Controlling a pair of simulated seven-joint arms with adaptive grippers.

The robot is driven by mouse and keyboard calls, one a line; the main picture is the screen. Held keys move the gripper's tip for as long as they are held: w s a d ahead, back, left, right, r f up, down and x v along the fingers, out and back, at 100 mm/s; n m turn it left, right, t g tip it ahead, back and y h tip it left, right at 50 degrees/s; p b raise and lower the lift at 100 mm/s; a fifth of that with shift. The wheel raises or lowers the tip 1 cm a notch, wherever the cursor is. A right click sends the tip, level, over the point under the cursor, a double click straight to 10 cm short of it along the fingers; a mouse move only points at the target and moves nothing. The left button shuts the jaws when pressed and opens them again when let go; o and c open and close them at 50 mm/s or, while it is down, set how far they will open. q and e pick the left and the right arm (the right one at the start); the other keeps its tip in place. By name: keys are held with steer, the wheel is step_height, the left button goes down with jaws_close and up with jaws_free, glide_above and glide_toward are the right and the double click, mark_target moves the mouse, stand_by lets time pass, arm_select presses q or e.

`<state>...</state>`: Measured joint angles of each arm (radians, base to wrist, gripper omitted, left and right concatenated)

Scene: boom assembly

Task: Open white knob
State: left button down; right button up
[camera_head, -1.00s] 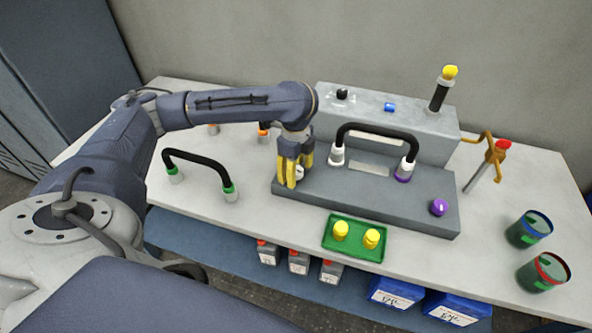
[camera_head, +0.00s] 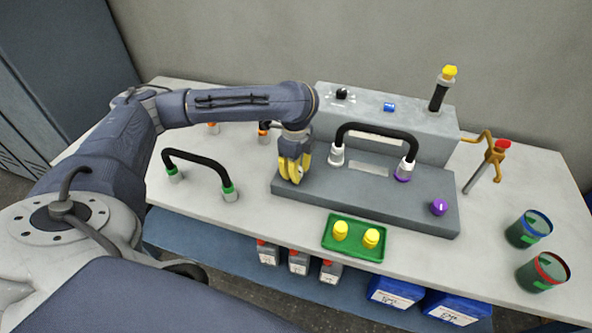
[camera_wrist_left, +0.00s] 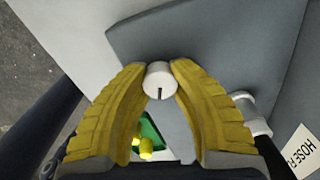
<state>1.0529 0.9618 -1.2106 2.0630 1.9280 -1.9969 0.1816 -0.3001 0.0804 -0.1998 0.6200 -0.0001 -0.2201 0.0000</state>
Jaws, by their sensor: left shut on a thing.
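The white knob (camera_wrist_left: 159,80) sits on the dark grey base of the machine (camera_head: 400,212). In the left wrist view it is between my fingertips, with a dark slot mark on its face pointing toward the bottom of the picture. My left gripper (camera_wrist_left: 159,76) has yellow fingers and is shut on the knob. In the head view my left gripper (camera_head: 296,179) points down at the left end of the base, and its fingers hide the knob. My right gripper is in neither view.
A black hose (camera_head: 376,128) with white ends arches over the base, right of my gripper. Another black hose (camera_head: 200,157) with green ends stands left. A purple knob (camera_head: 439,207) is at the base's right. A green tray (camera_head: 354,252) with yellow caps lies in front.

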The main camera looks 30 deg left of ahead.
arm_select(q)
steer(key=shift+a+n, duration=0.15)
steer(key=shift+n, duration=0.95)
steer(key=c, duration=1)
jaws_free()
steer(key=shift+o, duration=0.2)
step_height(320, 180, up, 12)
steer(key=shift+s, duration=0.15)
